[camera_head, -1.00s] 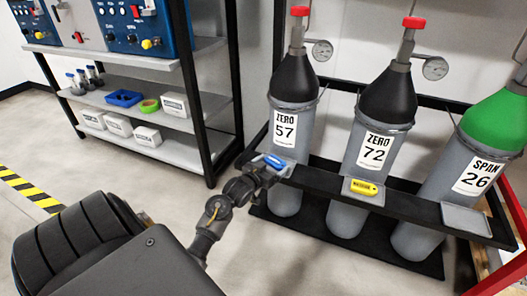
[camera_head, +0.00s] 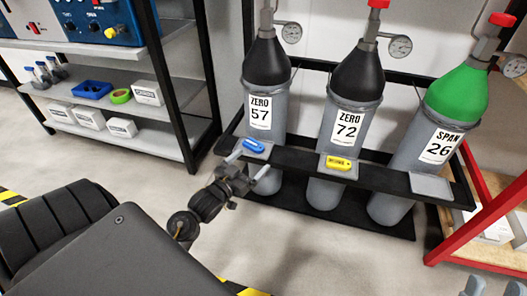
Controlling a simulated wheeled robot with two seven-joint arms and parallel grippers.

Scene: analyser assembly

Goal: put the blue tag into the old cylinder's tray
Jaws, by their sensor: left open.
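The blue tag (camera_head: 254,145) lies in the small grey tray (camera_head: 263,155) on the rack's front bar, below the black-topped cylinder labelled ZERO 57 (camera_head: 265,108). My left gripper (camera_head: 247,166) is just in front of and below this tray. Its two light grey fingers are apart with nothing between them, clear of the tag. Two grey prongs at the bottom right edge look like fingertips of my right gripper (camera_head: 493,287), mostly cut off. The labels do not show which cylinder is the old one.
A yellow tag (camera_head: 338,163) lies in the middle tray, below the cylinder ZERO 72 (camera_head: 350,115). The right tray (camera_head: 430,187), by the green-topped SPAN 26 cylinder (camera_head: 440,130), is empty. A shelf (camera_head: 160,130) stands left; a red frame (camera_head: 480,225) stands right.

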